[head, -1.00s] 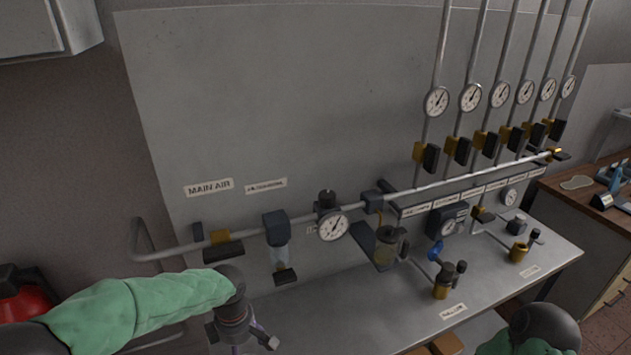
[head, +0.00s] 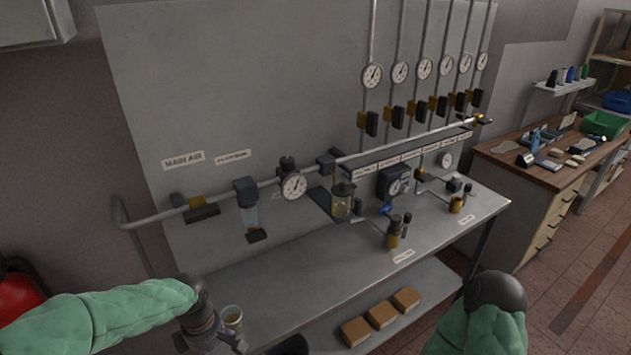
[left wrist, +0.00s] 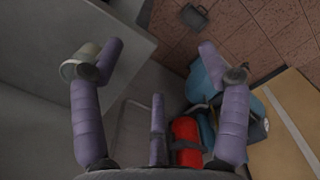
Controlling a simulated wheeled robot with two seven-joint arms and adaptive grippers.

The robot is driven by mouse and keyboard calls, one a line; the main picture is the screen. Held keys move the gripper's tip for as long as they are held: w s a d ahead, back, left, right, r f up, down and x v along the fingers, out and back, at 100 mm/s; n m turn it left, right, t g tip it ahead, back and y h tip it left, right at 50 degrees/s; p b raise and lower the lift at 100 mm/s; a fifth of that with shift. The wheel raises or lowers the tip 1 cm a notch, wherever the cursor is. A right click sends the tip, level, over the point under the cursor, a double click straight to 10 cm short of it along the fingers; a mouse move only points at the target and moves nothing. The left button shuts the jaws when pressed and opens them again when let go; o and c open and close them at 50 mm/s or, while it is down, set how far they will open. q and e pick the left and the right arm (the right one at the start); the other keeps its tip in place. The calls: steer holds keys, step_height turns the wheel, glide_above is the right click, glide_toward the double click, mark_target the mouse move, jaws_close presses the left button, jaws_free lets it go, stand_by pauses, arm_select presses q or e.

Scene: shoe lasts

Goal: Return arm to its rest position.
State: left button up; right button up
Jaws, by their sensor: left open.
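My left arm comes in at the lower left of the head view in a green sleeve. Its gripper (head: 222,343) is at the bottom edge, by the front left of the metal bench (head: 290,272). In the left wrist view my left gripper (left wrist: 160,58) has its two purple fingers spread wide with nothing between them. A pale cup (head: 232,318) stands close beside it on the bench; it also shows in the left wrist view (left wrist: 82,62), just outside the left finger. I cannot tell if they touch. My right arm shows only its sleeve and dark joint; its gripper is hidden.
A pipe with gauges (head: 293,186) and valves runs above the bench. Several tan blocks (head: 382,315) lie on the lower shelf. A red object (head: 18,295) is at far left. A wooden workbench (head: 540,178) with tools stands at right, with open floor before it.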

arm_select(q)
steer(key=s+d+f+m+h+b, duration=0.1)
steer(key=d+f+m+h, duration=0.1)
steer(key=d+f+m, duration=0.5)
steer(key=s+d+f+m+h, duration=0.1)
steer(key=s+d+f+m, duration=0.15)
steer(key=f, duration=0.75)
steer(key=s+d+f+m, duration=0.2)
steer(key=s+f+m, duration=0.1)
steer(key=f, duration=0.3)
steer(key=s+d+f+m+b, duration=0.1)
steer(key=s+d+f+m, duration=0.1)
steer(key=s+f+m, duration=0.2)
steer(key=shift+f+h+b, duration=0.3)
steer(key=shift+f+h, duration=0.1)
steer(key=shift+f, duration=0.45)
arm_select(e)
steer(key=f, duration=0.3)
steer(key=shift+w, duration=0.25)
arm_select(q)
steer(key=shift+d, duration=0.1)
